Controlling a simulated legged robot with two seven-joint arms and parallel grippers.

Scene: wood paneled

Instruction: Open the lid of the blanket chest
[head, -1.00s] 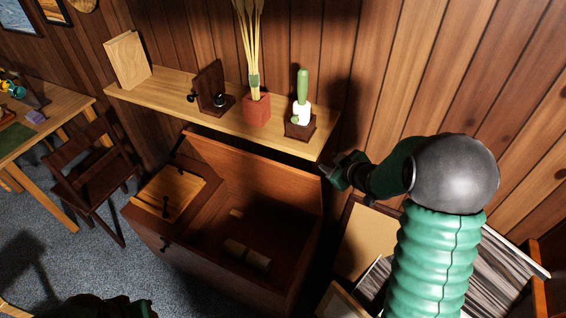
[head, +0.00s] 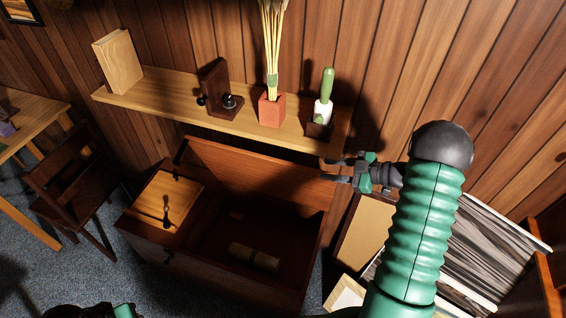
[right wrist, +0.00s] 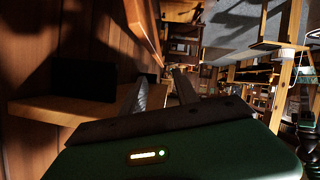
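The blanket chest (head: 210,281) stands below the shelf in the head view. Its lid (head: 240,165) is raised and stands up at the back, under the shelf's front edge. The inside is open and dark, with pale rolled objects (head: 254,257) on its floor. My right gripper (head: 328,169) is at the lid's right end, fingers apart and pointing left; I cannot tell whether it touches the lid. Its two fingers (right wrist: 160,92) also show apart in the right wrist view, with nothing between them. Only a bit of my left gripper (head: 95,312) shows at the bottom edge.
The wall shelf (head: 180,98) holds a wooden block (head: 118,62), a bookend (head: 217,88), a red vase (head: 271,108) and a cactus (head: 325,97). A light wooden panel (head: 168,198) covers the chest's left part. A record crate (head: 485,255) stands at right, a chair (head: 70,185) at left.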

